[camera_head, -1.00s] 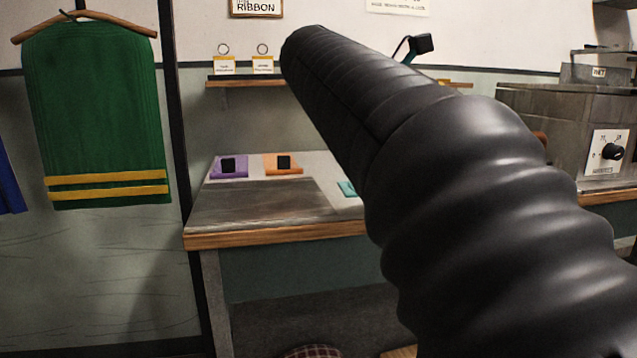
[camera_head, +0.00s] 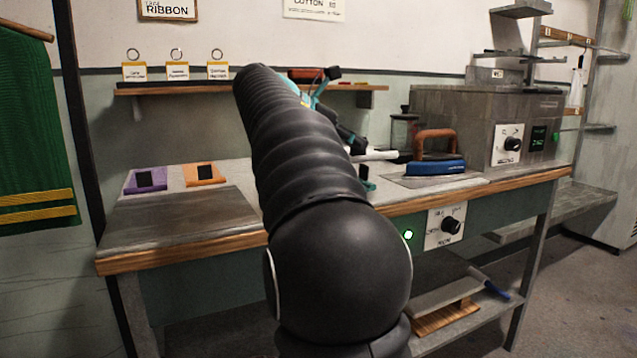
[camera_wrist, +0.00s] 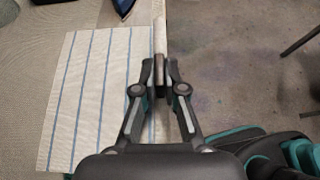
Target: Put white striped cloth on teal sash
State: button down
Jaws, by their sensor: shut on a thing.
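The white cloth with blue stripes (camera_wrist: 90,95) shows in the wrist view, spread out to the left of my gripper. My gripper (camera_wrist: 160,75) is shut on a narrow pale and brown bar-like edge along the cloth's right side. In the head view my gripper (camera_head: 352,143) is partly hidden behind my arm, above the bench; a white strip sticks out beside it. No teal sash can be made out now; the part of the bench where a teal patch showed earlier is behind my arm.
The bench (camera_head: 180,240) carries a purple mat (camera_head: 140,185) and an orange mat (camera_head: 214,179) at left. A blue iron (camera_head: 436,167) and a grey machine (camera_head: 450,120) stand at right. A shelf (camera_head: 160,90) is above; a green cloth (camera_head: 35,130) hangs at far left.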

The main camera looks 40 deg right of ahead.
jog(key=w+a+f, duration=0.1)
jog(key=w, duration=0.1)
jog(key=w+a+f, duration=0.1)
jog(key=w+f, duration=0.1)
jog(key=w+a+f, duration=0.1)
jog(key=a, duration=0.1)
jog(key=shift+w+f+b, duration=0.15)
jog(key=shift+w+b, duration=0.2)
jog(key=shift+w, duration=0.05)
jog(key=shift+f+b, duration=0.65)
jog(key=shift+f, duration=1.3)
jog(key=shift+f, duration=0.15)
jog(key=c, duration=1.2)
grip_release()
jog(key=shift+c, duration=0.2)
jog(key=shift+r, duration=0.2)
jog(key=p+v, duration=0.2)
jog(key=v, duration=1)
jog(key=shift+p, duration=0.35)
jog(key=shift+f, duration=0.1)
